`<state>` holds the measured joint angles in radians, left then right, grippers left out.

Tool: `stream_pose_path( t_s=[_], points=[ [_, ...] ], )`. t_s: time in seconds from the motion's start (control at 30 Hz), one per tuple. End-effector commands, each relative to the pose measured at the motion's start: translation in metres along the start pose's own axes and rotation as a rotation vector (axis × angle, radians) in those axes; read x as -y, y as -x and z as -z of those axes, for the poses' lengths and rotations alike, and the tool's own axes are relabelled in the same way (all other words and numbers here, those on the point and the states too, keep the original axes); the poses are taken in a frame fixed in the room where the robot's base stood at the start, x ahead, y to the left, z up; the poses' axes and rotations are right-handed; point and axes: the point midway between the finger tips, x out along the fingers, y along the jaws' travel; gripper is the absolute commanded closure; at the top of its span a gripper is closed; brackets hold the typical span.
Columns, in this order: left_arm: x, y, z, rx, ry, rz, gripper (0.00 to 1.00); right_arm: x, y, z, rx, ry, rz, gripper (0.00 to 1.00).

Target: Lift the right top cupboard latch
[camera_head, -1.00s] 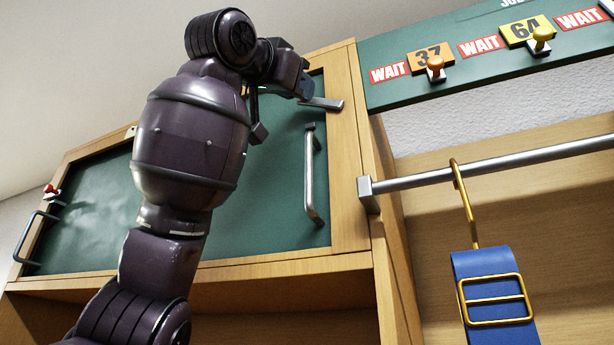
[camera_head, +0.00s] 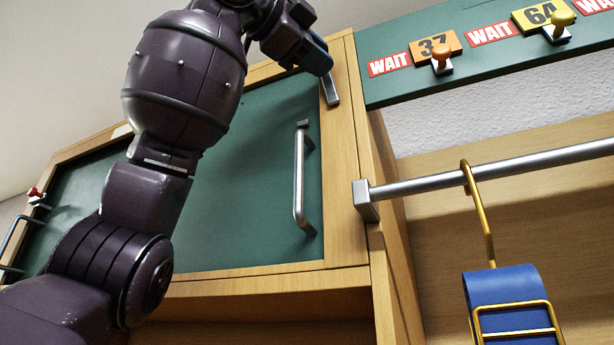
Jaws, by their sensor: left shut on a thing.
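The right top cupboard latch (camera_head: 331,92) is a short silver bar on the wooden frame at the upper right corner of the green cupboard door (camera_head: 255,170). It stands steeply, close to upright, with its lower end on the frame. My left gripper (camera_head: 320,66) is at the latch's upper end and is shut on it. The fingers hide that end, and the exact contact is hard to see. My right gripper is out of view.
A silver door handle (camera_head: 299,180) stands below the latch. To the right are a metal rail (camera_head: 480,170), a gold hook (camera_head: 480,215) with a blue strap (camera_head: 505,287), and a green board (camera_head: 385,92) with knobs. My left arm covers much of the door.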

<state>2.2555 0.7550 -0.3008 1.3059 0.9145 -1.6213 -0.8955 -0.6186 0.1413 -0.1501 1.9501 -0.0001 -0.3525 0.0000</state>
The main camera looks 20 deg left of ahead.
Motion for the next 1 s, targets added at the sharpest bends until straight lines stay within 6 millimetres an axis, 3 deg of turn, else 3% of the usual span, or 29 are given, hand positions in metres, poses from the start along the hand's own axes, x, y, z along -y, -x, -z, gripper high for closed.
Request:
stream_pose_path(
  t_s=[0.4, 1.0],
  points=[
    [-0.002, -0.005, 0.015, -0.001, -0.206, -0.086, 1.0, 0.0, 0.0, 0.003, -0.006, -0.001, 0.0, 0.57],
    [-0.003, -0.007, 0.018, -0.001, -0.248, -0.103, 1.0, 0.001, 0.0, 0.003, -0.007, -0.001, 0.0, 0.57]
  ],
)
